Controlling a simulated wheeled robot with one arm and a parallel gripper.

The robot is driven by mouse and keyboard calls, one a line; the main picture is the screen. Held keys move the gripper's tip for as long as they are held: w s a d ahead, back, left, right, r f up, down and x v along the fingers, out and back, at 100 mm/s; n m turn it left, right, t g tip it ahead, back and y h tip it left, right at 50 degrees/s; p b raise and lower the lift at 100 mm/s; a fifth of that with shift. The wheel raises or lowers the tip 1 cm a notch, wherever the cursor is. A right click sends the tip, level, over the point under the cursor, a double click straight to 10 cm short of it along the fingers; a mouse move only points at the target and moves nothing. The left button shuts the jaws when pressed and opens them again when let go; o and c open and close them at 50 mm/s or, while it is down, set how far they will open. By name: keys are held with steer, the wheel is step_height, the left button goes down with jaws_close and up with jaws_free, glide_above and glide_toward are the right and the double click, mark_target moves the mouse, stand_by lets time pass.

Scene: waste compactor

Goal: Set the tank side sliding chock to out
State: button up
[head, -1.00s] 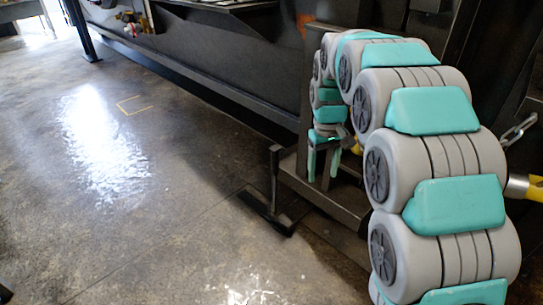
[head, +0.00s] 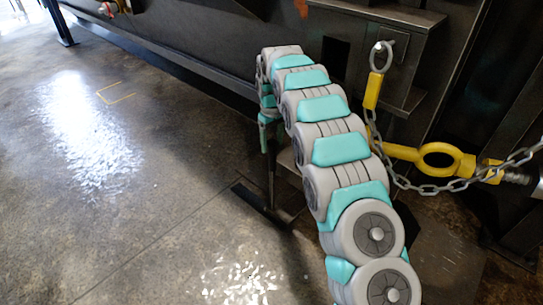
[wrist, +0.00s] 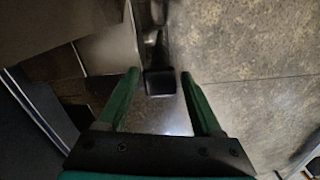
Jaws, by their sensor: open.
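A dark metal upright bar (head: 271,178) rises from a low steel piece on the floor beside the machine and looks like the chock's handle, though I cannot be sure. In the wrist view a dark square-ended bar (wrist: 160,83) lies between the green fingers of my gripper (wrist: 160,73). The fingers are spread, with a visible gap on both sides of the bar. In the head view my gripper (head: 266,135) is partly hidden behind my arm, near the top of the upright bar. The chock's sliding part is not clearly visible.
A yellow eye bolt (head: 438,157) and a hanging chain (head: 405,185) with a yellow tag are right of my arm. The dark machine wall (head: 220,60) runs along the back. The concrete floor (head: 130,210) at left is open.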

mark_target(272, 157)
step_height(272, 157, down, 7)
steer(key=shift+r, duration=0.1)
stand_by(0.3)
jaws_close()
stand_by(0.4)
stand_by(0.9)
